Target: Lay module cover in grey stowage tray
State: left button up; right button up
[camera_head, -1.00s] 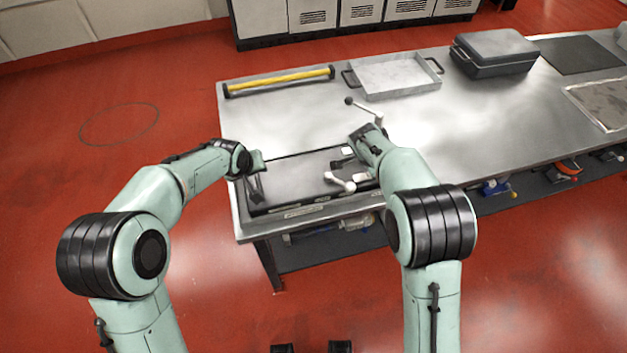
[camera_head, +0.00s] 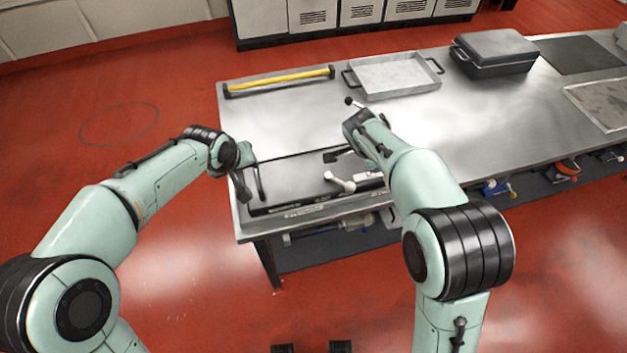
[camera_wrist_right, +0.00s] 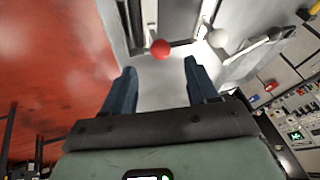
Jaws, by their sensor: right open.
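A flat grey panel with dark edges, seemingly the module cover (camera_head: 295,182), lies at the table's near left corner; I cannot tell whether it is separate from the module. The grey stowage tray (camera_head: 395,77) stands empty farther back, with a dark handle at each end. My left gripper (camera_head: 251,187) is at the panel's left end, its two dark fingers apart; contact is unclear. My right gripper (camera_wrist_right: 161,88) is open, and nothing shows clasped between its fingers. In the head view it is over the panel's right part, largely hidden by its wrist.
A white lever (camera_head: 340,182) stands at the panel's right part. A red ball knob (camera_wrist_right: 160,49) and a white knob (camera_wrist_right: 218,38) show beyond my right fingers. A yellow bar (camera_head: 280,81) lies along the back left edge. A black case (camera_head: 493,52) stands right of the tray. Mid-table is clear.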

jog(key=v, duration=0.4)
jog(key=shift+r, duration=0.1)
dwell(0.5)
